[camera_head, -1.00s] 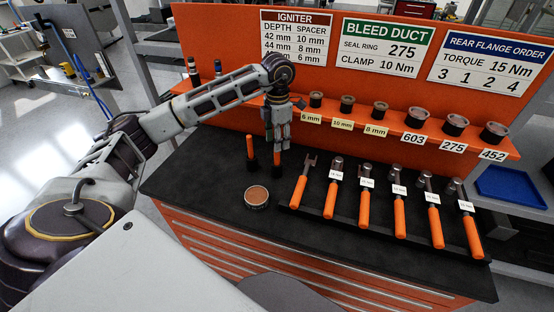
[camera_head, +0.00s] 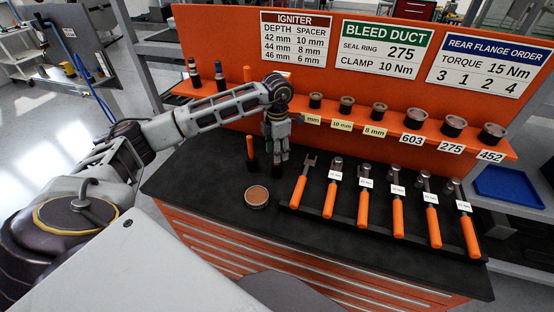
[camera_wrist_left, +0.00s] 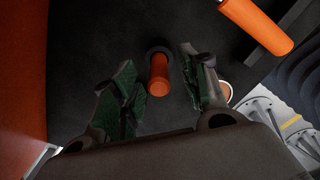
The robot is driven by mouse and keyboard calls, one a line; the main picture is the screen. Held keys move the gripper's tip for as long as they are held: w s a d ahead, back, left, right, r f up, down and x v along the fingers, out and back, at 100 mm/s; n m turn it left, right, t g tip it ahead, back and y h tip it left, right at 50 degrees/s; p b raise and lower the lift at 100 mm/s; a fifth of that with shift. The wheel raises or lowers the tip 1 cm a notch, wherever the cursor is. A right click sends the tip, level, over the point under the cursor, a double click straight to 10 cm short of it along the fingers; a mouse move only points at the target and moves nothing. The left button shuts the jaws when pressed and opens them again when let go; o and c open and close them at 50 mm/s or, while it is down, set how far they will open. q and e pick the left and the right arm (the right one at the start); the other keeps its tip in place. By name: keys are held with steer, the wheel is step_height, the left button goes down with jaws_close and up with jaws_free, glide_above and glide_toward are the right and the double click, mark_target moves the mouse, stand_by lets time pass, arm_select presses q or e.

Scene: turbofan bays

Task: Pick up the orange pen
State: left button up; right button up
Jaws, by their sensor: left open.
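My left gripper (camera_head: 277,157) points down over the black bench top, with its fingers open. In the left wrist view an orange pen (camera_wrist_left: 159,76) stands between the two open fingers (camera_wrist_left: 158,95), its far end in a dark round holder (camera_wrist_left: 158,50). A gap shows between the pen and each finger. In the head view this pen is mostly hidden by the fingers. A second upright orange pen (camera_head: 250,147) stands in a black holder just left of the gripper. My right gripper is not in view.
A round tin (camera_head: 257,196) with a brown top sits in front of the gripper. A rack of orange-handled tools (camera_head: 367,208) lies to the right. Behind is an orange shelf (camera_head: 340,120) with several round parts and labels. The bench's front left is bare.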

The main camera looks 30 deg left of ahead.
arm_select(q)
steer(key=shift+a+f+p, duration=0.1)
steer(key=shift+f+p, duration=0.25)
steer(key=shift+f, duration=1.25)
jaws_close()
